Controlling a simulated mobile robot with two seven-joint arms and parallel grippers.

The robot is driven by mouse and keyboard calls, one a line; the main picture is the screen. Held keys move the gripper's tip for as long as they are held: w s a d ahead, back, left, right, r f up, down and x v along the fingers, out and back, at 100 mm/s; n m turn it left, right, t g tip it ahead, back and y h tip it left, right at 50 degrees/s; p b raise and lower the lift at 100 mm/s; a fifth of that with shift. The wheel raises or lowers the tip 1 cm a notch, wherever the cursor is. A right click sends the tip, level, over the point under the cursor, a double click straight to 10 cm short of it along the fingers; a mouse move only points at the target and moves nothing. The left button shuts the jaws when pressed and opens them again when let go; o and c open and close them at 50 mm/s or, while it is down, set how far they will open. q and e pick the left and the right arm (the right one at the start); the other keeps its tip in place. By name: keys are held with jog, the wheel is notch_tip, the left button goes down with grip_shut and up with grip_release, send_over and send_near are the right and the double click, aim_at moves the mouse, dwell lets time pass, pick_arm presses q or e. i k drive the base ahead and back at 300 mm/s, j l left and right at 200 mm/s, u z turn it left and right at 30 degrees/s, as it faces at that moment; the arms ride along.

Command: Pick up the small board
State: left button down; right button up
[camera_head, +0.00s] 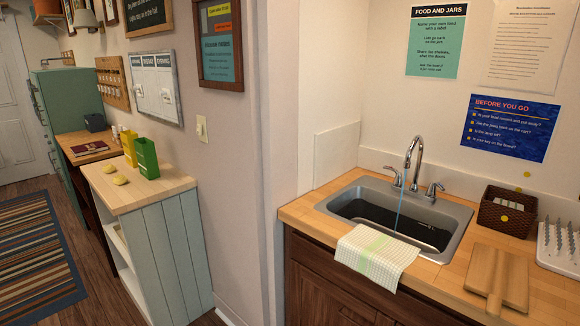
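A small wooden board (510,277) with a narrow handle lies on the wooden counter (446,275), to the right of the sink. Its handle points toward the counter's front edge. Nothing covers the board. Neither of my grippers is in view.
A metal sink (458,224) with a running tap (413,150) is left of the board. A checked towel (375,256) hangs over the sink's front edge. A brown basket (507,215) stands behind the board, and a white pronged rack (557,252) is close on its right.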

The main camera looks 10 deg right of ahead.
aim_at(499, 277)
jog(key=z, duration=1.7)
